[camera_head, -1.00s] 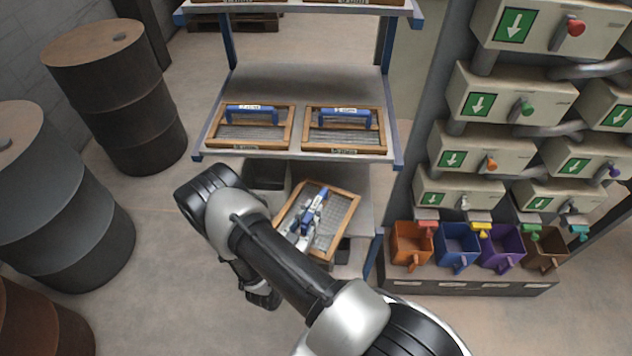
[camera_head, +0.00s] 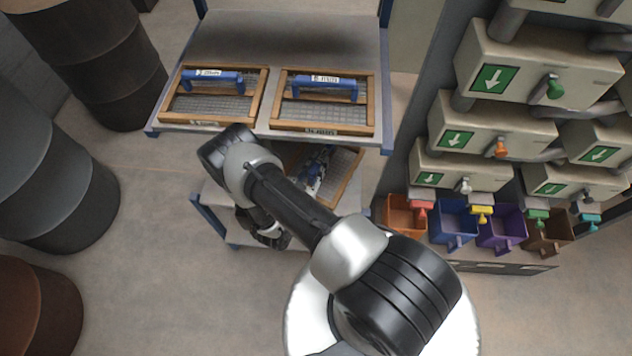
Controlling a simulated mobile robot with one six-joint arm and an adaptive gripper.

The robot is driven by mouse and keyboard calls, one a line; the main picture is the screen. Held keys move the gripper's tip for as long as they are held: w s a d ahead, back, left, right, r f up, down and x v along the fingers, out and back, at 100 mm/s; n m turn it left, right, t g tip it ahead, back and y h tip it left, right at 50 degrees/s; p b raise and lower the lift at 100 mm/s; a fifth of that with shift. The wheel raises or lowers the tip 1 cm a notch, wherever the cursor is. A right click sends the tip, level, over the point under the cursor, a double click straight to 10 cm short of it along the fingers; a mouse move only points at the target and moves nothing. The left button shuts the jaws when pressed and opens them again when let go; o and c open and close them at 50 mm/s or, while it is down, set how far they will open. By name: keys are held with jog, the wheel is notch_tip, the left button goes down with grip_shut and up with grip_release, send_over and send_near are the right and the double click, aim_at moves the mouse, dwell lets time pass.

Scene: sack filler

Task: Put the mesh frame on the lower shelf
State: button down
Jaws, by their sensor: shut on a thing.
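The mesh frame (camera_head: 343,180), a wooden rim around grey mesh with a blue handle, is tilted in the picture below the front edge of the middle shelf. My gripper (camera_head: 313,177) is shut on its handle. My arm hides the frame's left and near parts, and the middle shelf's edge cuts off its far side. The lower shelf (camera_head: 216,203) shows in part to the left of and below my arm. The frame overlaps the lower shelf in the picture; whether it touches it I cannot tell.
Two similar mesh frames with blue handles, left (camera_head: 214,93) and right (camera_head: 323,101), lie on the middle shelf (camera_head: 290,30) just above my arm. Dark drums (camera_head: 55,185) stand at left. Valve boxes (camera_head: 490,125) and coloured bins (camera_head: 453,222) stand close at right.

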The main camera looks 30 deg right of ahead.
notch_tip(320, 180, down, 10)
jog(key=b, duration=0.3)
jog(key=shift+r, duration=0.2)
jog(key=shift+f, duration=0.1)
jog(key=shift+f+b, duration=0.15)
jog(key=shift+b, duration=0.2)
jog(key=c, duration=1.5)
grip_release()
jog(key=shift+r, duration=0.2)
jog(key=shift+a+r+p, duration=0.1)
jog(key=shift+a+p, duration=0.05)
jog(key=shift+p, duration=0.2)
jog(key=p+v, duration=0.1)
jog(key=v, duration=1)
jog(key=shift+s+a, duration=0.2)
jog(key=shift+s, duration=0.1)
